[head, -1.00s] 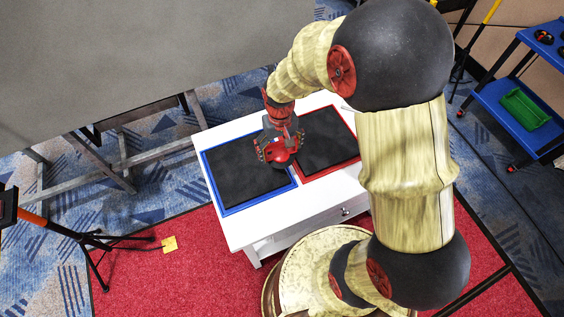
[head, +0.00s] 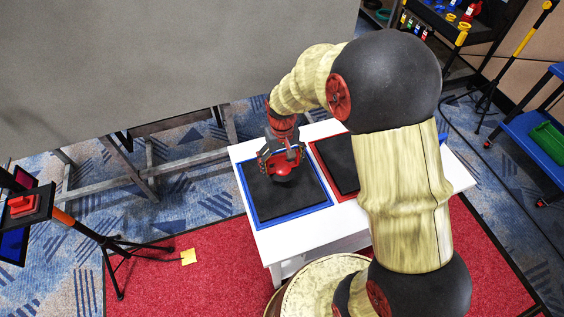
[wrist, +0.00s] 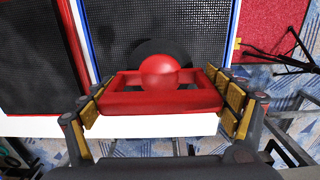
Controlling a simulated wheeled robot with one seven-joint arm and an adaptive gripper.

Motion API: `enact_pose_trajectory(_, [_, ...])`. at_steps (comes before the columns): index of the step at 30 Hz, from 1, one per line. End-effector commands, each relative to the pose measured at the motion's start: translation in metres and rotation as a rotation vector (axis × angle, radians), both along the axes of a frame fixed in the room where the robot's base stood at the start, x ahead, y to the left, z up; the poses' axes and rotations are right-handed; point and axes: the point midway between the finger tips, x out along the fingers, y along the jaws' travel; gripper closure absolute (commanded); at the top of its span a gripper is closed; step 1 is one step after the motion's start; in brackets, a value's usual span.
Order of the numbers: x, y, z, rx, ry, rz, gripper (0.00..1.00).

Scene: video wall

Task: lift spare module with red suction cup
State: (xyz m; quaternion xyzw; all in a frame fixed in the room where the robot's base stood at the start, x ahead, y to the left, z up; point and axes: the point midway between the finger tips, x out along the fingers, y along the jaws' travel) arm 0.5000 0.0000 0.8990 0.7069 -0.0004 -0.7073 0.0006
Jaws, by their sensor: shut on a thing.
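My gripper (head: 281,156) is shut on the red suction cup (head: 283,170), over the upper half of the black module in the blue-framed tray (head: 258,223). In the wrist view, the yellow finger pads clasp the red frame of the suction cup (wrist: 150,101) from both sides; its round red knob faces the camera. A dark round shape shows behind the knob, over the black gridded module (wrist: 205,35). I cannot tell whether the cup touches the module. A second black panel (head: 342,166) lies in the red-framed tray (head: 349,196), partly hidden by my arm.
Both trays lie on a white table (head: 300,241). A large grey panel (head: 150,60) stands behind it on a frame. A tripod (head: 92,232) with a red item stands at left. Blue shelves (head: 540,140) and a dark cart (head: 455,20) stand at right.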

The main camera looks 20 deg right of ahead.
Motion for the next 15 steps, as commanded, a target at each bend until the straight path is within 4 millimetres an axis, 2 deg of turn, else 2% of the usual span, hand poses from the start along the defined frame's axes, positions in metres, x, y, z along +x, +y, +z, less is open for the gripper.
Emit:
enact_pose_trajectory(1, [0.0,0.0,-0.008,0.0,-0.001,0.0,0.74])
enact_pose_trajectory(15, [0.0,0.0,-0.049,0.0,0.0,0.0,0.74])
